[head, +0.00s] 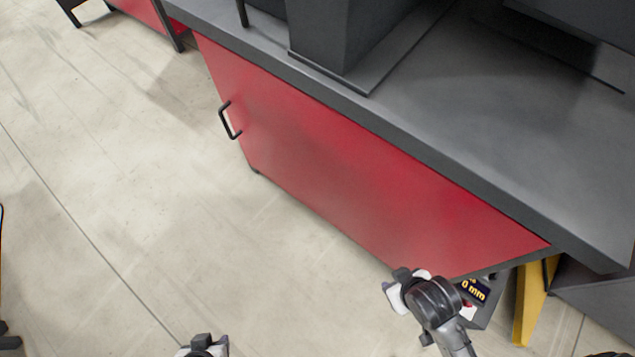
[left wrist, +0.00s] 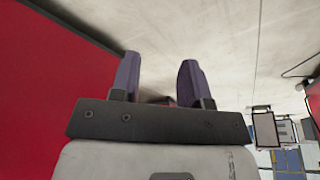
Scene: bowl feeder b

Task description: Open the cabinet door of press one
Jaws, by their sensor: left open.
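A wide red cabinet front (head: 340,170) under a dark grey worktop fills the middle of the head view, and it looks shut. A black bar handle (head: 228,120) is at its far left end. No label shows which press it belongs to. My left gripper (head: 203,343) is at the bottom edge, over the floor and well apart from the handle. In the left wrist view its two fingers (left wrist: 158,80) are open with nothing between them, and a red panel (left wrist: 50,85) lies to the left. My right gripper (head: 402,285) is by the cabinet's near end; its fingers are unclear.
The dark worktop (head: 420,135) overhangs the red front and carries a dark machine column (head: 330,35). The concrete floor (head: 110,170) left of the cabinet is clear.

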